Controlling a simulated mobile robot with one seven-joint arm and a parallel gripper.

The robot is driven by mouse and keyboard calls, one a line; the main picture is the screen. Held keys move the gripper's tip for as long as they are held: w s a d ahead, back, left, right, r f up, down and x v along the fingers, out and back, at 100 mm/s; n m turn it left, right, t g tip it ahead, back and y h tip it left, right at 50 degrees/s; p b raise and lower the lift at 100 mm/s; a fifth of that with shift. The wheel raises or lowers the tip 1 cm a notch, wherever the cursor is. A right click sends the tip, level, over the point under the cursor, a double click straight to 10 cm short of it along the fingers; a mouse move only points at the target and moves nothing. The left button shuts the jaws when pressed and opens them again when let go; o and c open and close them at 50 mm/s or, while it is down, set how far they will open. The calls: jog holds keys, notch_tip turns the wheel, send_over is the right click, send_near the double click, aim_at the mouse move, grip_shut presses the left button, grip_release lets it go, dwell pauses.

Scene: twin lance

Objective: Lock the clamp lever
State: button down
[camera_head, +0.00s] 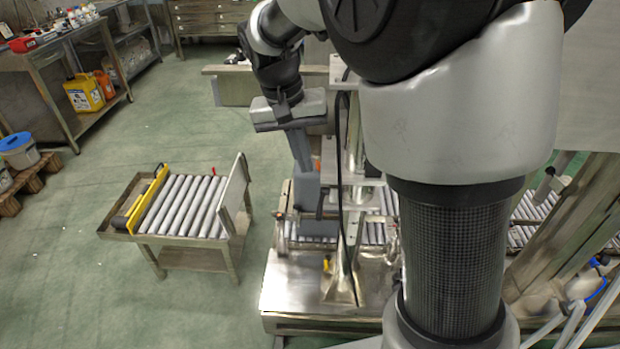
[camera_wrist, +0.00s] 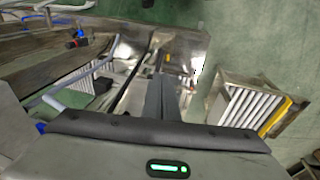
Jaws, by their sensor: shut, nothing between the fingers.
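My gripper (camera_head: 306,185) points down beside the upright post of the metal machine (camera_head: 290,292), left of my arm in the head view. Its long grey fingers are shut and empty; in the wrist view they show together as my gripper (camera_wrist: 163,98). A small yellow part (camera_head: 327,265) sits low on the machine, below the fingers. A bit of orange-red shows just behind the fingers. I cannot tell which part is the clamp lever; the fingers and my arm hide some of the machine. I cannot tell whether the fingers touch anything.
A roller table (camera_head: 185,205) with a yellow rail stands left of the machine; it also shows at the right of the wrist view (camera_wrist: 245,108). A steel bench (camera_head: 40,85) and yellow jug (camera_head: 83,93) stand at the far left. The green floor between is clear.

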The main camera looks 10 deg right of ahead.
aim_at(319, 208)
jog(key=b+x, duration=0.3)
jog(key=x, duration=1)
jog(key=shift+d+f, duration=0.1)
jog(key=shift+f, duration=0.1)
